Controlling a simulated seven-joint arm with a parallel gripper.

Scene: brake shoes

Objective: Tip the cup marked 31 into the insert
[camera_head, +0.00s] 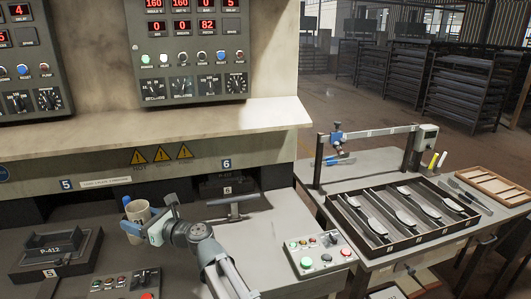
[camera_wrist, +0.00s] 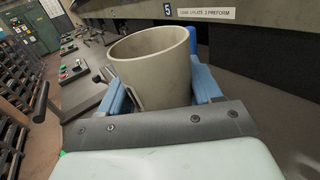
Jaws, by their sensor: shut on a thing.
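A beige cup (camera_head: 140,210) is held in my gripper (camera_head: 140,222) in the head view, at the left in front of the press. It fills the middle of the wrist view (camera_wrist: 152,62), with its mouth up and roughly upright. Blue fingers (camera_wrist: 205,82) press on its two sides. No 31 is readable on the cup, and its bottom inside is hidden. A dark block marked P-412 (camera_head: 57,245) stands at station 5, left of the cup and apart from it. Another dark unit (camera_head: 225,187) sits in the bay at station 6. I cannot tell which is the insert.
Button boxes (camera_head: 318,254) (camera_head: 125,284) stand on the bench front. The press ledge (camera_head: 150,135) overhangs behind the cup. A T-shaped handle (camera_head: 230,207) lies before station 6. At right, a divided tray (camera_head: 400,240) holds several curved metal pieces.

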